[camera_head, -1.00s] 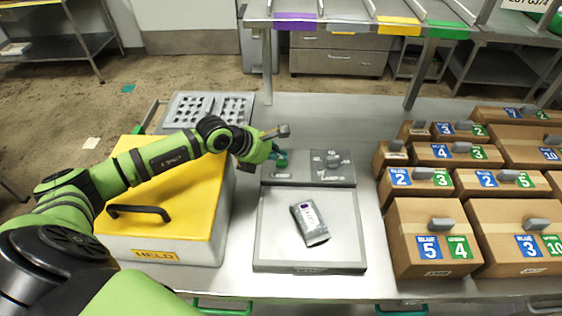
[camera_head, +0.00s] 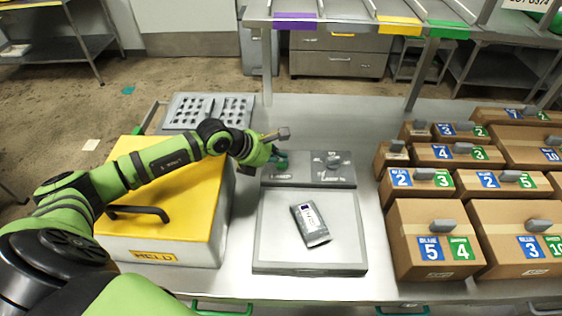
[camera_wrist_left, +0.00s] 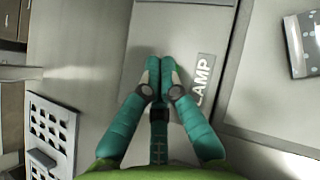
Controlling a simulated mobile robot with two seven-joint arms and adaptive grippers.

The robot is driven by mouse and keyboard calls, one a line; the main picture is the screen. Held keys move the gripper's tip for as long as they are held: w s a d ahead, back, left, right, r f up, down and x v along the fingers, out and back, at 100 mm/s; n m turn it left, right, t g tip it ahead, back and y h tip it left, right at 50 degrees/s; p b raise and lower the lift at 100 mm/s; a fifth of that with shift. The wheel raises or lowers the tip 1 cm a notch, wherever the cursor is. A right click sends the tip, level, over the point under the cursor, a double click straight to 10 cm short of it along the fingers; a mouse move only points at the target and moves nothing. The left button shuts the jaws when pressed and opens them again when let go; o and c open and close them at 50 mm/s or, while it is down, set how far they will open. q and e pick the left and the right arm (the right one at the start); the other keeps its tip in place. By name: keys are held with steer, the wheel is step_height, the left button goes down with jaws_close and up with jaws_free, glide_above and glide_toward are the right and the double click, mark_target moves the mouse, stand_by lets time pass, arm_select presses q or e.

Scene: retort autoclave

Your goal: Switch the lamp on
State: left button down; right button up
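The grey control box (camera_head: 308,180) stands at the back of a flat framed panel (camera_head: 264,262) on the steel table. A LAMP label (camera_wrist_left: 203,80) is on its top, and a round dial (camera_head: 333,160) with a knob sits at its right. My left gripper (camera_head: 281,158) is over the left end of the box. In the left wrist view its teal fingers (camera_wrist_left: 160,68) are together at the tips beside the label, with nothing visible between them. Any switch beneath the fingertips is hidden. I cannot tell whether they touch the box. My right gripper is not in view.
A grey printed pouch (camera_head: 310,224) lies on the panel. A yellow-lidded bin (camera_head: 190,205) labelled HELD stands left, with a perforated grey tray (camera_head: 208,108) behind. Several cardboard boxes (camera_head: 430,225) with numbered labels fill the right. A shelf with coloured tabs (camera_head: 398,27) is at the back.

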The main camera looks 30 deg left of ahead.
mark_target(279, 165)
arm_select(q)
steer(key=shift+f, duration=0.15)
steer(key=shift+r+p, duration=0.55)
steer(key=shift+r, duration=0.45)
step_height(279, 165, up, 6)
steer(key=p, duration=0.3)
steer(key=shift+p, duration=0.3)
steer(key=shift+f, duration=0.1)
